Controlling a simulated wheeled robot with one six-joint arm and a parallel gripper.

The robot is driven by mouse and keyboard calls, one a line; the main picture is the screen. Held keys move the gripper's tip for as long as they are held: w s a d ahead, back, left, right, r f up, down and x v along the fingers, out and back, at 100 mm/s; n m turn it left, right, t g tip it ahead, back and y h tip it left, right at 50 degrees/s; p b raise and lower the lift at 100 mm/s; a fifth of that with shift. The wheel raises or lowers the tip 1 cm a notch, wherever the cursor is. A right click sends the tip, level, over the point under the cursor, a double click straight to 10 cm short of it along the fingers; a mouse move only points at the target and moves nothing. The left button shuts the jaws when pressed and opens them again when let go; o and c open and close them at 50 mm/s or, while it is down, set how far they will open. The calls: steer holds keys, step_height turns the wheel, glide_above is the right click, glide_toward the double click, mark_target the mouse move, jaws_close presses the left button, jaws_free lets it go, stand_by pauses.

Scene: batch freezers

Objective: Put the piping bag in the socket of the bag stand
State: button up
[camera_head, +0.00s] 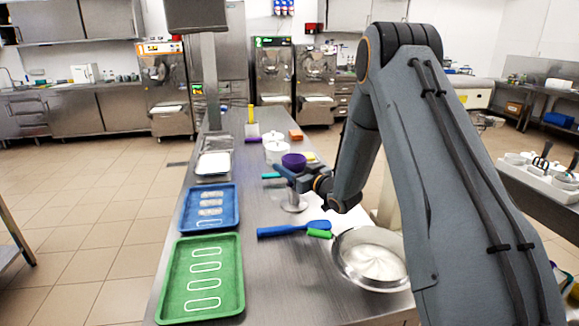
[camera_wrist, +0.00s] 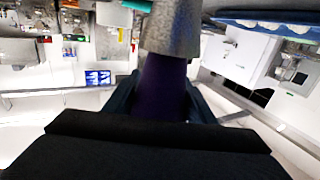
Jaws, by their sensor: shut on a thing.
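My gripper (camera_head: 285,174) is beside the bag stand over the middle of the steel table. In the wrist view its dark fingers (camera_wrist: 160,97) are shut on the purple piping bag (camera_wrist: 163,82). The bag's purple upper part (camera_head: 293,160) shows just above the gripper in the head view. The stand's round grey base (camera_head: 294,203) stands on the table below. A grey speckled cylinder (camera_wrist: 171,30), seemingly part of the stand, meets the purple bag in the wrist view. I cannot tell whether the bag is inside the socket or only beside it.
A blue spatula (camera_head: 285,230) and a steel bowl of white mix (camera_head: 372,258) lie nearer. Green (camera_head: 238,280) and blue (camera_head: 184,222) trays line the left edge. White tubs (camera_head: 276,150) stand behind the stand. Bare table lies between trays and stand.

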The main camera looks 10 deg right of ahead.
steer(key=shift+f, duration=0.25)
steer(key=shift+f, duration=0.1)
steer(key=shift+f, duration=0.15)
steer(key=o, duration=1)
steer(key=shift+r, duration=0.2)
steer(key=shift+s+d, duration=0.15)
steer(key=shift+s, duration=0.05)
steer(key=b+v, duration=0.4)
steer(key=v, duration=0.7)
steer(key=shift+s+d+r, duration=0.1)
steer(key=shift+s, duration=0.15)
